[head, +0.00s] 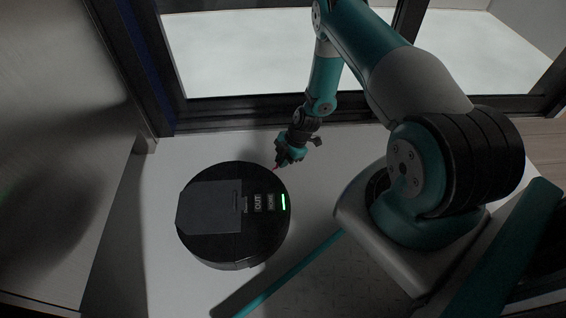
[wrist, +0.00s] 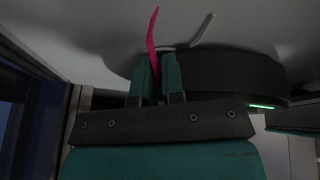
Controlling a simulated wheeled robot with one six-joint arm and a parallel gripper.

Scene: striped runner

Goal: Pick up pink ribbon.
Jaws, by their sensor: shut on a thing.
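The pink ribbon (wrist: 152,42) shows in the wrist view as a thin curved strip standing out past the fingertips. My gripper (wrist: 158,70) is shut on it, with the strip running between the two teal fingers. In the head view my gripper (head: 281,160) is beside the upper right edge of a round black robot vacuum. Only a small bit of the pink ribbon (head: 275,166) shows there at the fingertips. I cannot tell whether the ribbon touches the floor.
The round black robot vacuum (head: 215,245) has a grey square lid, labels and a lit green strip. It also shows in the wrist view (wrist: 225,75), close to the fingers. A dark window frame (head: 240,108) runs behind.

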